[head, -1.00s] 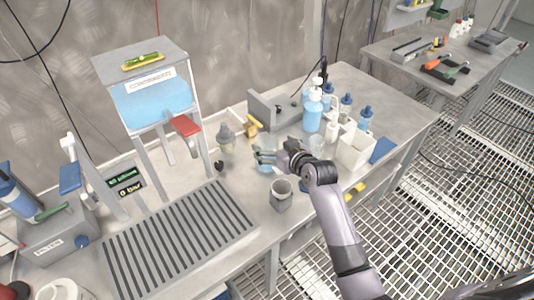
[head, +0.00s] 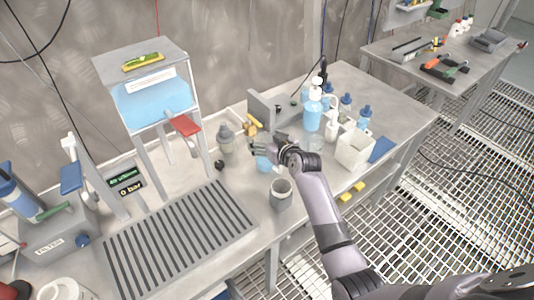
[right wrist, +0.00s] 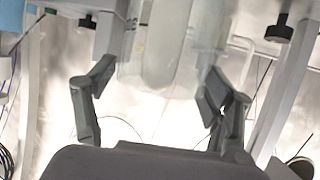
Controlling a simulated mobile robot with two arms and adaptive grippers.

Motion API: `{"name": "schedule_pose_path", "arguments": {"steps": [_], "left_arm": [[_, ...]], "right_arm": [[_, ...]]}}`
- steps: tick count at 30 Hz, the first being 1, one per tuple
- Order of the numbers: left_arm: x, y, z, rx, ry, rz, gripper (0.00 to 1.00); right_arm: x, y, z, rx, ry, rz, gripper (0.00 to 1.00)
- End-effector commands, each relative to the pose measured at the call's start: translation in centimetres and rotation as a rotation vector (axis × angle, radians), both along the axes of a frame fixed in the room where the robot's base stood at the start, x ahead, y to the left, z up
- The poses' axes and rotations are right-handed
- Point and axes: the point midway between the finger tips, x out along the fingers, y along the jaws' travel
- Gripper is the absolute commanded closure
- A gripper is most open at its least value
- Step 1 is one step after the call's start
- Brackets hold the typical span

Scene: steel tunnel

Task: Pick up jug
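A clear jug-like vessel with a light blue tint (head: 263,164) stands on the workbench, partly hidden by my right gripper. My right gripper (head: 262,147) is at its upper part, coming from the right. In the right wrist view a translucent body with a pale, handle-like upright part (right wrist: 165,45) lies between the two fingers of my right gripper (right wrist: 158,85). The fingers are wide apart, and I see no clear grip on it. I cannot tell whether they touch it. My left gripper is not in view.
A grey mug (head: 281,196) stands close in front of my right gripper. A grey bottle (head: 225,140) is to its left, and a clear beaker (head: 313,143) to its right. A white box (head: 354,150) and several bottles stand farther right. A slatted drain (head: 180,243) lies at left.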

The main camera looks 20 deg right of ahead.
Motion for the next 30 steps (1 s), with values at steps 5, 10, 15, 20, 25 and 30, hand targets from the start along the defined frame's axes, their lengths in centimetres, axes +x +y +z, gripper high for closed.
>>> {"name": "schedule_pose_path", "arguments": {"steps": [5,10,15,20,25,30], "left_arm": [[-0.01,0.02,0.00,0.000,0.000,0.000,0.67],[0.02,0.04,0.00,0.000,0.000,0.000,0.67],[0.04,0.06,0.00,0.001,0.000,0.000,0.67],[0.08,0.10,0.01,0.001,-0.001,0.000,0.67],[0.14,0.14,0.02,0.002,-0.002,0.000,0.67],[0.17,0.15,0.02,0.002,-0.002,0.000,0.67]], "right_arm": [[-0.02,-0.02,0.00,0.000,0.000,0.000,0.39],[-0.02,-0.02,0.00,0.000,0.000,0.000,0.51],[-0.02,-0.03,0.00,-0.001,0.000,0.000,0.62],[-0.01,-0.03,0.01,-0.001,0.000,-0.001,0.72],[-0.01,-0.04,0.01,-0.001,0.000,-0.001,0.84],[0.02,-0.05,0.09,-0.001,-0.002,-0.001,0.86]]}}
